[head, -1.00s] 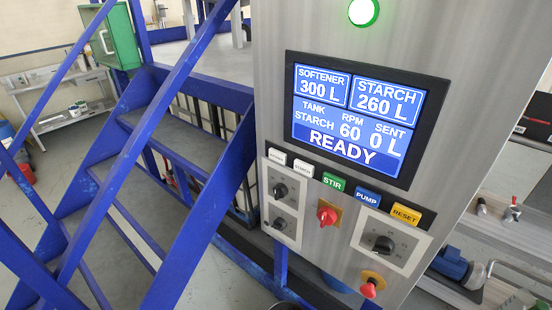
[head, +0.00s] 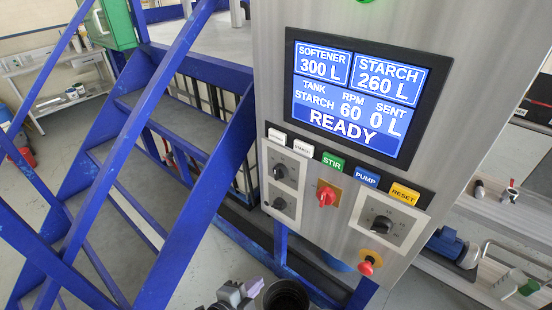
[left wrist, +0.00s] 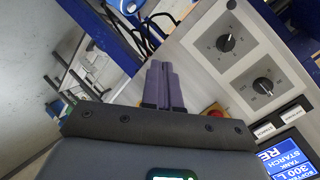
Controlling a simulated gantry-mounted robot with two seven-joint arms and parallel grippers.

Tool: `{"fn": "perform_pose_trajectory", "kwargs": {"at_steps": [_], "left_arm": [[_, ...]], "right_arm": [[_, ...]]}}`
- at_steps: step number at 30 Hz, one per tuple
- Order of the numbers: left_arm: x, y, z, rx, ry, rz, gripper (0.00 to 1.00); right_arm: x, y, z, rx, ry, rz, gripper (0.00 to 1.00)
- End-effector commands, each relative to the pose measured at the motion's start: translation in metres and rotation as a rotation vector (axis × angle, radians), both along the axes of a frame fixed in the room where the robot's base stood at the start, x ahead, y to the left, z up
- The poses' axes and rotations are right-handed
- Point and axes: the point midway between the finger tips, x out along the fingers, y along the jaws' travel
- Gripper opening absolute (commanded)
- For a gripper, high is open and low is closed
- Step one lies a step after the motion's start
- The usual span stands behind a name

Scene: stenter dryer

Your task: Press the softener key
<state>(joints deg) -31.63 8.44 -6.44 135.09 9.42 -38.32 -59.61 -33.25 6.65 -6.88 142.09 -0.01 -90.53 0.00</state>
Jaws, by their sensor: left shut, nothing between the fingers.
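The softener key (head: 277,136) is the leftmost small white key in the row under the screen, beside a second white key (head: 301,149). In the left wrist view the softener key (left wrist: 291,113) appears at the right, past the two black knobs. My left gripper (head: 250,287) is low in the head view, below the panel and apart from the keys. In the left wrist view its fingers (left wrist: 164,66) are together and empty, with the panel behind them. My right gripper is not in view.
The screen (head: 354,98) shows READY. Green STIR (head: 333,161), blue PUMP (head: 367,178) and yellow RESET (head: 404,194) keys continue the row. A red knob (head: 326,195) and black knobs sit below. Blue stairs (head: 178,140) stand left of the panel.

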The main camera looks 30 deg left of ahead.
Motion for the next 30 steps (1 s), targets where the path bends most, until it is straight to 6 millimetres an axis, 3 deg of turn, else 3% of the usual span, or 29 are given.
{"fn": "perform_pose_trajectory", "kwargs": {"at_steps": [6,15,18,24,30], "left_arm": [[0.042,0.033,0.066,0.414,-0.382,-0.023,0.00],[0.068,0.077,0.185,0.996,-0.848,0.163,0.00],[0.076,0.089,0.219,1.075,-0.946,0.226,0.00],[0.093,0.098,0.262,1.112,-1.015,0.260,0.00],[0.097,0.098,0.280,1.114,-1.045,0.274,0.00]], "right_arm": [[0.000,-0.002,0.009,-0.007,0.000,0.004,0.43],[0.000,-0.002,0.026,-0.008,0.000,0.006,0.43],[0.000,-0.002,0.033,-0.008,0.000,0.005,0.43],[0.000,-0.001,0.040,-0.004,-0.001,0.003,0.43],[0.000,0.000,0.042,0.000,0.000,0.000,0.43]]}}
